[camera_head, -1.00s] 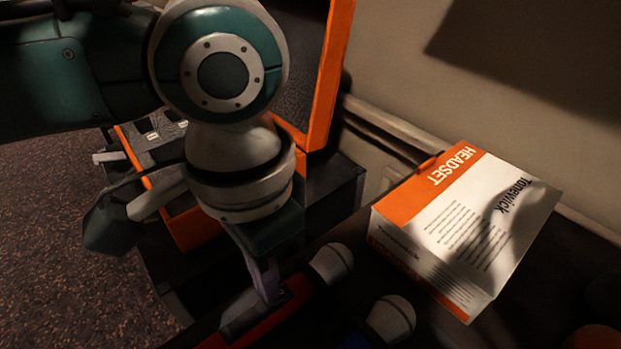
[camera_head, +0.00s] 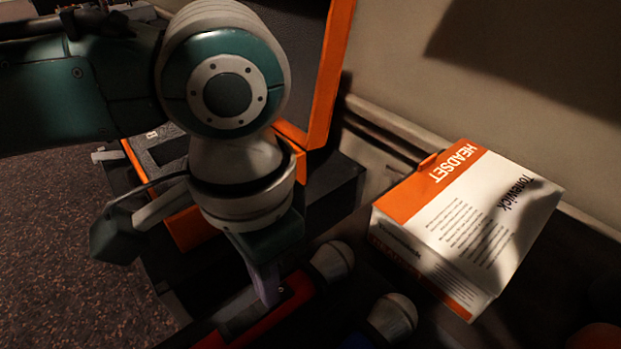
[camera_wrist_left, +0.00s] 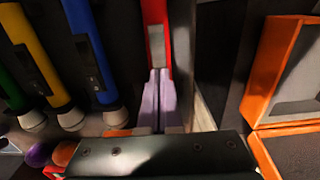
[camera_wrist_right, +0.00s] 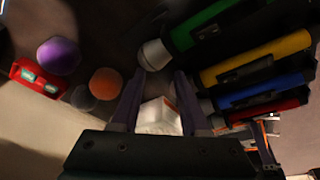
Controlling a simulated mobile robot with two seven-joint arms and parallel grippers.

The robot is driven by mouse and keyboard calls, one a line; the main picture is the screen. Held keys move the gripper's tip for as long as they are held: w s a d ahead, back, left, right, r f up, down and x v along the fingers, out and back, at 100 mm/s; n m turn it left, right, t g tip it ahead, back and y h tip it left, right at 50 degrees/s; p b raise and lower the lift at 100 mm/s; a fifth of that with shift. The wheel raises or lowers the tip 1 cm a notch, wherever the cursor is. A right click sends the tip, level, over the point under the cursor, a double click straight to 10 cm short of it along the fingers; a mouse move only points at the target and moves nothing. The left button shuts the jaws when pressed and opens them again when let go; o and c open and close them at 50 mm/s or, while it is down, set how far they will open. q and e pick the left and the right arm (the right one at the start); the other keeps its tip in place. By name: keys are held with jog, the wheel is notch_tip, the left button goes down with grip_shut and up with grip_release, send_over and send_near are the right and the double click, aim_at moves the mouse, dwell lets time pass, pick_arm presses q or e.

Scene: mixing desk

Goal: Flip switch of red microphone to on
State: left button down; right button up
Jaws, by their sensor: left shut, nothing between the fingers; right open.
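The red microphone (camera_head: 262,327) lies at the bottom of the head view, its pale head (camera_head: 333,261) pointing up and right. Its body also shows in the left wrist view (camera_wrist_left: 155,12), with a grey switch plate (camera_wrist_left: 157,45) on it. My left gripper (camera_head: 269,292) is shut and empty, its fingertips over the red body. In the left wrist view the closed fingertips (camera_wrist_left: 159,76) are right by the plate; I cannot tell if they touch it. The switch position is hidden. My right gripper (camera_wrist_right: 158,85) is open and empty in the right wrist view.
Blue (camera_wrist_left: 88,45), yellow (camera_wrist_left: 38,50) and green (camera_wrist_left: 10,90) microphones lie beside the red one. A headset box (camera_head: 465,225) stands to the right, near the wall. An orange-edged open case (camera_head: 325,90) is behind my left arm. Purple (camera_wrist_right: 59,56) and orange (camera_wrist_right: 105,83) round things lie nearby.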

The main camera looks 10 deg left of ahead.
pick_arm(q)
notch_tip(320, 180, up, 7)
jog(key=p, duration=0.9)
pick_arm(e)
notch_tip(320, 180, up, 9)
jog(key=shift+f, duration=0.15)
pick_arm(q)
jog(key=shift+d, duration=0.1)
